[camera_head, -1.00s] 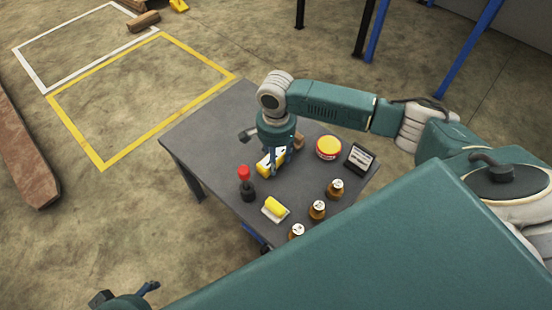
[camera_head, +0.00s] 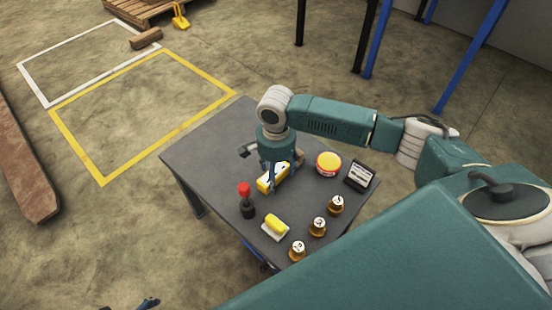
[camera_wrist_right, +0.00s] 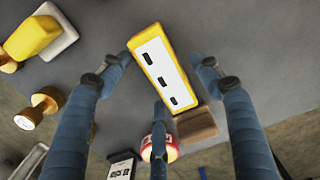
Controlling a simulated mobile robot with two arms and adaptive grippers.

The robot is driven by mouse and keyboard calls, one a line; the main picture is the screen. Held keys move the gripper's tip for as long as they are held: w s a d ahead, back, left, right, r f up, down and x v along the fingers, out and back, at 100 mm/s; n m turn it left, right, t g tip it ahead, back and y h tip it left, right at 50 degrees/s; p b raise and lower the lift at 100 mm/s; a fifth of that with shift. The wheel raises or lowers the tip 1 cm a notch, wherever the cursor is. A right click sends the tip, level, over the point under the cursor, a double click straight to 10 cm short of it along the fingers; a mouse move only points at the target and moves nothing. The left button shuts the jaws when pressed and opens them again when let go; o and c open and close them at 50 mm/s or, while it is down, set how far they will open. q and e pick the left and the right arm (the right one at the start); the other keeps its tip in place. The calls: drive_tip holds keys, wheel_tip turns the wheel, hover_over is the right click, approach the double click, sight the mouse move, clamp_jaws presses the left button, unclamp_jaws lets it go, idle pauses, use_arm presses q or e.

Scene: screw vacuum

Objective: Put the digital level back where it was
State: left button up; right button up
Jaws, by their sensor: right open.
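The digital level, apparently the yellow block with a white face and three dark windows, shows in the head view (camera_head: 266,185) near the table's middle. It also shows in the right wrist view (camera_wrist_right: 158,68). My right gripper (camera_head: 275,180) is over it, fingers pointing down. In the right wrist view my right gripper (camera_wrist_right: 165,85) is open, its blue fingers spread around the level with gaps beside it. The level appears to rest on the grey table (camera_head: 205,150). Only a bit of my left gripper (camera_head: 148,303) shows at the bottom edge; its jaw state is hidden.
Close by stand a red-topped black tool (camera_head: 246,200), a yellow item on a white base (camera_head: 275,227), several brass-coloured knobs (camera_head: 318,227), a red-and-yellow tin (camera_head: 328,163) and a dark display box (camera_head: 360,175). A brown block (camera_wrist_right: 195,124) lies beside the level. The table's left corner is clear.

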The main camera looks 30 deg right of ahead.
sight(276, 175)
use_arm(q)
wheel_tip(276, 175, down, 12)
drive_tip(key=p, duration=0.3)
drive_tip(key=shift+s+g, duration=0.2)
drive_tip(key=shift+g, duration=0.1)
use_arm(e)
wheel_tip(276, 175, up, 11)
use_arm(q)
drive_tip(key=shift+r, duration=0.1)
use_arm(e)
drive_tip(key=shift+r, duration=0.1)
